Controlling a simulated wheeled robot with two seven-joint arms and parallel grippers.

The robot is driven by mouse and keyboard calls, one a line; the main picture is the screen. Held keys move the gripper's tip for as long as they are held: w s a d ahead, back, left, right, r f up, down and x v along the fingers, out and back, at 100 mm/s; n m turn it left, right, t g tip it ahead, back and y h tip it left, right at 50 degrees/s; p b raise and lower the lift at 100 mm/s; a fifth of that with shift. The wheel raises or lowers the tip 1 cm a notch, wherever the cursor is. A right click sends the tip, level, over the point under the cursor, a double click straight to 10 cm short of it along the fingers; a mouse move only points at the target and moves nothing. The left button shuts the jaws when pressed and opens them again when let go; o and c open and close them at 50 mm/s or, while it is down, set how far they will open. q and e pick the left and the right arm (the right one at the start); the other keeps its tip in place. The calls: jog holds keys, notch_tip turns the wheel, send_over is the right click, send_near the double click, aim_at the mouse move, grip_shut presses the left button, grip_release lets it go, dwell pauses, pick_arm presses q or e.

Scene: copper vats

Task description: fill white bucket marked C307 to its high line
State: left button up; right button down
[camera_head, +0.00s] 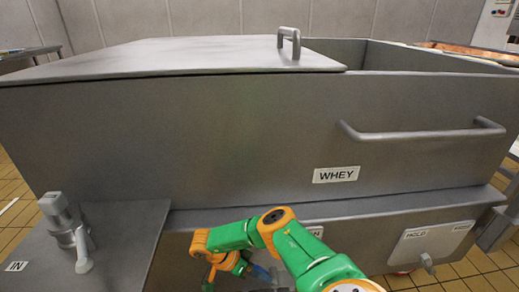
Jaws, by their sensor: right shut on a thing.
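A large grey metal vat (230,130) with a WHEY label (336,175) fills the view. My right arm, green and orange, comes in from the bottom. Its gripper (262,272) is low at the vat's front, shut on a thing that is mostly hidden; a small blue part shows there. A label (314,231) behind the arm is partly covered, with only its last letter clear. The white bucket marked C307 is not in view. My left gripper is not in view.
A flat lid (170,58) with a handle (290,42) covers the vat's left part; its right part is open. A bar handle (425,132) juts from the front. A tap-like fitting (68,230) stands at left near an IN label (16,266). HOLD plate (430,243) at right.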

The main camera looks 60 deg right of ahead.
jog(key=c, duration=0.7)
grip_release()
jog(key=shift+a, duration=0.1)
jog(key=p+v, duration=0.1)
jog(key=v, duration=0.6)
